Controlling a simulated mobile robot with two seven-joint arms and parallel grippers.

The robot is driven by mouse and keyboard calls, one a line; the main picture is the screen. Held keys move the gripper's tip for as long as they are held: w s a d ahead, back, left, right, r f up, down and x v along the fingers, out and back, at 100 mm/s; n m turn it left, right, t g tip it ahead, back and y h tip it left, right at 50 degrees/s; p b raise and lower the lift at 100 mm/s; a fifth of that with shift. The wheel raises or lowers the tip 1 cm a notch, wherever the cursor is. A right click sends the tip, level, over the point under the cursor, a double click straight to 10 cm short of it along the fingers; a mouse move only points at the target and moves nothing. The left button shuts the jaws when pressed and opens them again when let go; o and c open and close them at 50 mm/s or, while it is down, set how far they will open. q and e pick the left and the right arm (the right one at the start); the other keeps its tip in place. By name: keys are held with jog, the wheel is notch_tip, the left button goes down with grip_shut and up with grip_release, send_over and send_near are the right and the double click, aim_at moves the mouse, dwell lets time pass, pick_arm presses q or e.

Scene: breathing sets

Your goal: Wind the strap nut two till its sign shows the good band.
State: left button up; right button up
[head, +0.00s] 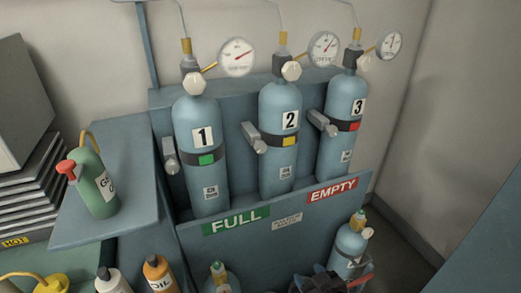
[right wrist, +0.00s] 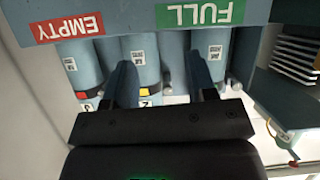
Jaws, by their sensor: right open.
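Cylinder two (head: 281,170) stands upright in the middle of the rack, with a dark strap around it. The strap's sign (head: 289,141) shows yellow. Strap nut two (head: 259,146), a grey metal piece, sticks out at the strap's left side. My right gripper (head: 325,282) is low in the head view, below the rack's front panel and apart from the nut. In the right wrist view, which is upside down, its two fingers (right wrist: 163,82) are apart with nothing held between them. My left gripper is not in view.
Cylinder one (head: 203,165) has a green sign, cylinder three (head: 341,120) a red one. The rack's front panel (head: 250,240) bears FULL and EMPTY labels. A green bottle (head: 94,183) stands on the left shelf. A small cylinder (head: 349,247) stands near my right gripper.

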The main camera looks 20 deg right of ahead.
jog(key=w+d+r+t+h+b, duration=0.15)
jog(key=w+r+t, duration=0.4)
jog(key=w, duration=0.95)
jog(key=n+t+y+b, duration=0.2)
jog(key=t+y, duration=0.1)
jog(key=t, duration=0.1)
send_near(262, 149)
jog(key=x, duration=1)
jog(key=shift+b, duration=0.4)
jog(key=shift+w+r, duration=0.15)
jog(key=shift+w, duration=0.25)
jog(key=shift+c, duration=0.3)
